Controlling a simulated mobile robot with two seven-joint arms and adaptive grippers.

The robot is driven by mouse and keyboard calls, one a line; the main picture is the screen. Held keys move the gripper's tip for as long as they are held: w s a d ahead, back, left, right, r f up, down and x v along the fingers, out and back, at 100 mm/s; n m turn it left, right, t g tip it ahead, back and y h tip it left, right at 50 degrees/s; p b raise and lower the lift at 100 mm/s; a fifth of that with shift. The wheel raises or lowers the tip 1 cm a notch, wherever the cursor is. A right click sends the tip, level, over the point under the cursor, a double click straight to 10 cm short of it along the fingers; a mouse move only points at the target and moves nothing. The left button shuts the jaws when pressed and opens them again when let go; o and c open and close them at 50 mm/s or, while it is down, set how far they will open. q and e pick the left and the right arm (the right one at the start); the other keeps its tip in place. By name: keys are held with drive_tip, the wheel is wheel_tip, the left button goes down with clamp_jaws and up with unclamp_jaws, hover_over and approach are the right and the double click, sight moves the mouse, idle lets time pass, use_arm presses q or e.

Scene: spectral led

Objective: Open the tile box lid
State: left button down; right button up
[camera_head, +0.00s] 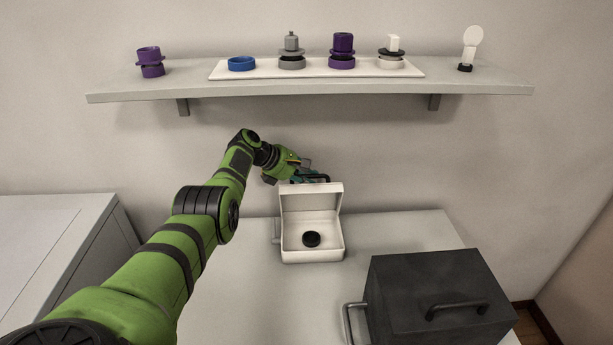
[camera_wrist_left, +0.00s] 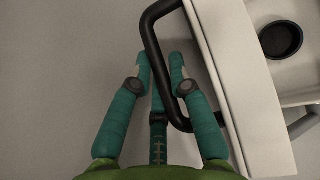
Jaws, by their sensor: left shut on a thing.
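The white tile box (camera_head: 312,256) stands on the table with its lid (camera_head: 311,203) raised about upright at the back. A small black round piece (camera_head: 311,239) lies inside the box. My left gripper (camera_head: 309,178) is at the top edge of the lid, shut on the black lid handle (camera_head: 322,178). In the left wrist view, the black handle (camera_wrist_left: 152,38) passes between the teal fingertips of my left gripper (camera_wrist_left: 161,68). The black round piece (camera_wrist_left: 281,40) also shows there, inside the box. My right gripper is out of view.
A dark grey box (camera_head: 435,294) with handles stands at the front right of the table (camera_head: 405,230). A wall shelf (camera_head: 300,88) above carries a white tray (camera_head: 318,69) with several purple, grey, blue and white pieces. Bare table lies around the white box.

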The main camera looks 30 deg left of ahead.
use_arm(q)
drive_tip(key=shift+d+f, duration=0.1)
drive_tip(key=shift+d, duration=0.15)
drive_tip(key=c, duration=1.4)
unclamp_jaws()
drive_tip(key=shift+w, duration=0.15)
drive_tip(key=shift+s+a+r, duration=0.5)
drive_tip(key=shift+a, duration=0.05)
drive_tip(key=v, duration=1)
drive_tip(key=shift+s+d+r, duration=0.15)
drive_tip(key=shift+d, duration=0.1)
